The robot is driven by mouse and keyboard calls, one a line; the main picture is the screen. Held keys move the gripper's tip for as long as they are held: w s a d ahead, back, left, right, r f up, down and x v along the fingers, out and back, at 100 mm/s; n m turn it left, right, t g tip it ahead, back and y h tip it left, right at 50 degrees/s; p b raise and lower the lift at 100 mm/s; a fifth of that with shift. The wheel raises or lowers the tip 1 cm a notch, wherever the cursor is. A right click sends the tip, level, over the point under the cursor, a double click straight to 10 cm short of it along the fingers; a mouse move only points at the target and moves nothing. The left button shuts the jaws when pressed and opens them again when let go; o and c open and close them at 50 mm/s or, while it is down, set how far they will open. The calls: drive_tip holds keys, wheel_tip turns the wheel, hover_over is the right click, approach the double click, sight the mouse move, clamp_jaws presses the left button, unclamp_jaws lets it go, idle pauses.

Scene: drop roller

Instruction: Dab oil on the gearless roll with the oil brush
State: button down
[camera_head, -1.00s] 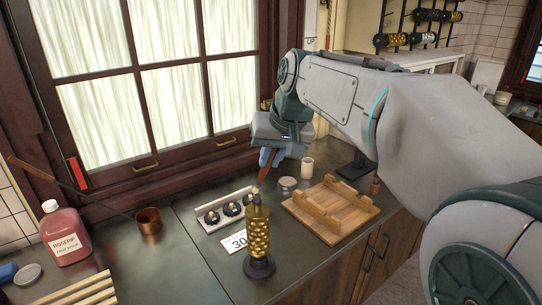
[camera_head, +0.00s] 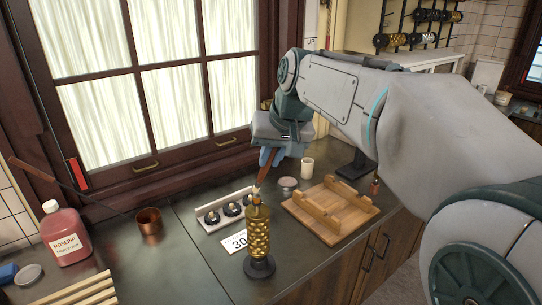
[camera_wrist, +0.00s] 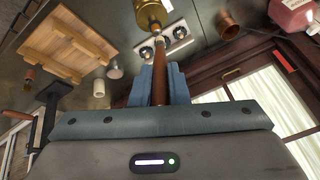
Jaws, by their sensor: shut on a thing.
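My gripper (camera_wrist: 160,85) is shut on the brown handle of the oil brush (camera_wrist: 160,68). In the head view the brush (camera_head: 266,168) slants down from my gripper (camera_head: 271,153), its pale tip close to the top of a gold patterned roll (camera_head: 258,236). That roll stands upright on a dark round base on the counter, with no gear visible on it. In the wrist view the roll (camera_wrist: 149,12) is just beyond the brush tip. I cannot tell whether bristles and roll touch.
A pale tray of black gears (camera_head: 199,220) and a card marked 30 (camera_head: 234,242) lie left of the roll. A wooden rack (camera_head: 330,209) lies right. A copper pot (camera_head: 149,222) and a red syrup bottle (camera_head: 65,237) stand further left. Bare counter lies between.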

drive_tip(key=shift+r+p, duration=2.55)
drive_tip(key=shift+r, duration=0.8)
drive_tip(key=shift+s+f, duration=0.1)
drive_tip(key=shift+f, duration=0.05)
